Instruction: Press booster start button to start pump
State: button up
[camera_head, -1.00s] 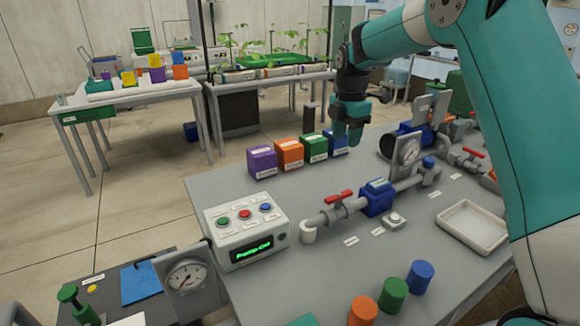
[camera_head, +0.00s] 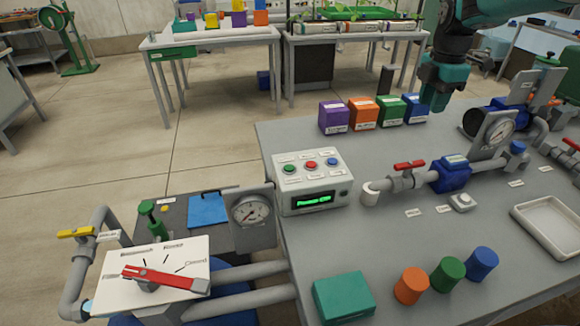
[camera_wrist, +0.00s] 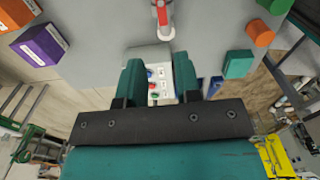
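A white control box (camera_head: 311,182) stands near the left edge of the grey bench (camera_head: 400,262). Its top has a green button (camera_head: 289,168), a red button (camera_head: 311,165) and a blue button (camera_head: 332,161), with labels too small to read. Its front has a lit green display (camera_head: 312,200). My gripper (camera_head: 442,98) hangs above the back of the bench, to the right of the box and apart from it. In the wrist view my gripper (camera_wrist: 160,78) is open and empty, and the control box (camera_wrist: 152,55) shows beyond and between its two fingers.
Purple, orange, green and blue blocks (camera_head: 363,113) line the back of the bench. A pipe with a red-handled valve (camera_head: 410,166) runs right of the box. A gauge (camera_head: 251,211) and a red selector lever (camera_head: 165,278) stand at left. Colored cylinders (camera_head: 447,273) stand in front.

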grip_shut()
dwell(1.4)
